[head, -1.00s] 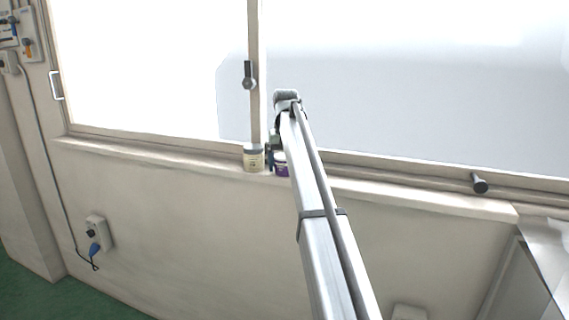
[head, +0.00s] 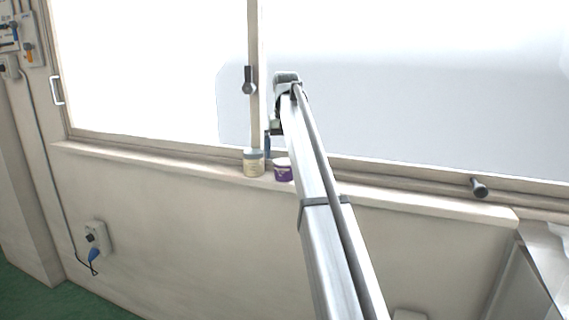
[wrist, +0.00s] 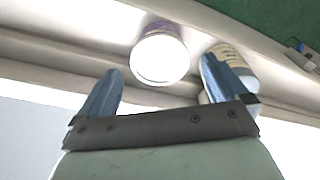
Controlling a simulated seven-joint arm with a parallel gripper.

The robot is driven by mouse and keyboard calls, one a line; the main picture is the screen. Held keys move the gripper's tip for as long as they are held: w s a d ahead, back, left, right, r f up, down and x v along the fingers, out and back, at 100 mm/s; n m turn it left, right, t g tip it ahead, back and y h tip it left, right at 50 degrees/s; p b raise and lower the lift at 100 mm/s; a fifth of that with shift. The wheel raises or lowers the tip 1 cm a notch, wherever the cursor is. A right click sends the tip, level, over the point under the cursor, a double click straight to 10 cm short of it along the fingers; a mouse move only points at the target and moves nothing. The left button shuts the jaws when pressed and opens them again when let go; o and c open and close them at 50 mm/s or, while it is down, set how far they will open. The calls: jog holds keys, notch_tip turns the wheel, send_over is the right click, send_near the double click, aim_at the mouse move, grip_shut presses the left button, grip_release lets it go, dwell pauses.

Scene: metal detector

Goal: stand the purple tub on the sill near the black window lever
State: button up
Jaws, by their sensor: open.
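The purple tub (head: 283,174), with a pale lid, stands upright on the window sill (head: 400,197), partly beside my arm. In the wrist view the tub (wrist: 160,53) shows its round white lid, with purple at the far side. My gripper (head: 269,146) is open and empty above the sill, apart from the tub. In the wrist view its two blue fingers (wrist: 161,68) are spread, with the tub beyond the gap. A black lever (head: 249,80) is on the window post above the tub. Another black lever (head: 479,187) is on the frame at the right.
A cream jar with a grey lid (head: 254,164) stands just left of the tub, close to it; it also shows behind a finger in the wrist view (wrist: 238,66). The sill is bare from the tub to the right end. A wall socket with a blue plug (head: 96,245) is below left.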

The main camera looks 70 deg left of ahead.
aim_at(285, 162)
jog(key=r, duration=0.5)
jog(key=shift+s+d+r, duration=0.1)
jog(key=shift+d+r, duration=0.25)
jog(key=shift+r, duration=0.05)
dwell(0.8)
